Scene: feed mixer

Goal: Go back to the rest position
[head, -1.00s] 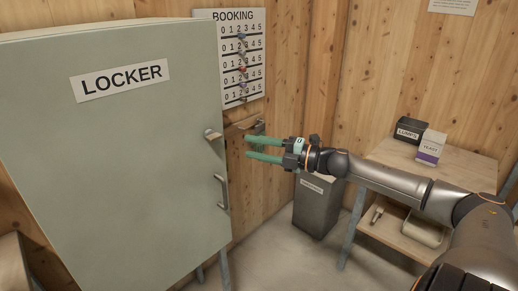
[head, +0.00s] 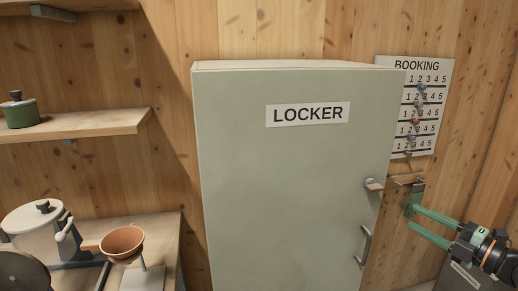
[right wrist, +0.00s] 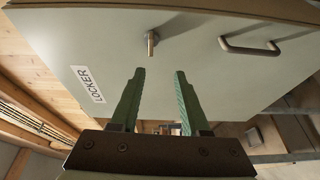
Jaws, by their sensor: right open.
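My right gripper (head: 412,218) shows at the right of the head view, with its two green fingers apart and nothing between them. Its fingers point left, beside the locker's right edge and below the booking board. In the right wrist view the open fingers (right wrist: 160,100) point toward the locker door, with the latch knob (right wrist: 151,42) beyond them. The grey-green locker (head: 290,180) stands shut in the middle of the head view. Its knob (head: 374,185) and bar handle (head: 364,245) are on the right side of the door. My left gripper is not in view.
The booking board (head: 421,105) hangs on the wooden wall at the right. At the left are a shelf (head: 85,125) with a green pot (head: 19,112), and a lower bench with a terracotta bowl (head: 122,242) and a white lidded vessel (head: 33,217). A grey bin (head: 462,277) stands at the lower right.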

